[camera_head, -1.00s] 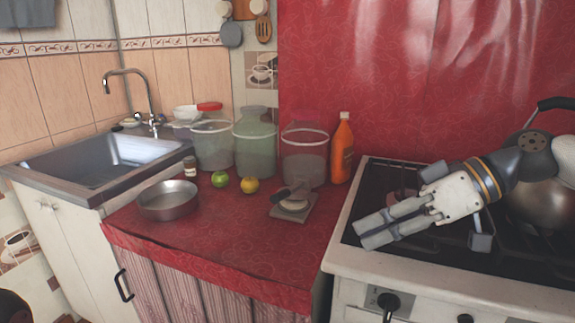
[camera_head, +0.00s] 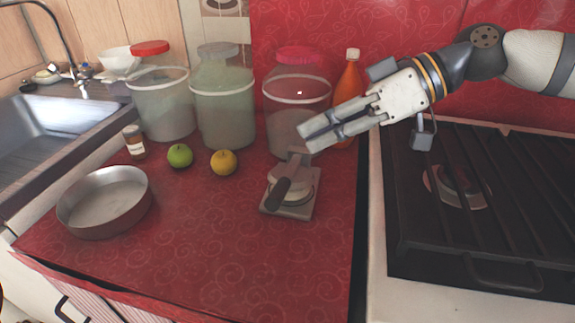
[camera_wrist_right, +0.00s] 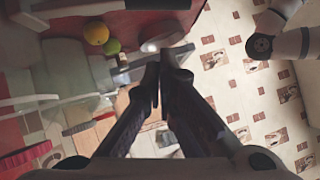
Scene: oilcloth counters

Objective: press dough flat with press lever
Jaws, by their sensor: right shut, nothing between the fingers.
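The press (camera_head: 307,207) stands on the red-covered counter, with a grey base plate, a round pale upper plate and a dark lever handle (camera_head: 281,193) pointing toward the front. A pale layer shows at the round plate's edge; I cannot tell whether it is the dough. My right gripper (camera_head: 308,138) reaches in from the right, above and just behind the press, apart from the lever. Its fingers are shut and empty; they also show meeting in the right wrist view (camera_wrist_right: 165,58). My left gripper is not in view.
Large lidded jars (camera_head: 297,110) and an orange bottle (camera_head: 349,85) stand behind the press. A green fruit (camera_head: 180,156), a yellow fruit (camera_head: 224,162) and a metal pan (camera_head: 105,217) lie left. The stove (camera_head: 470,230) is at right. The counter's front is clear.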

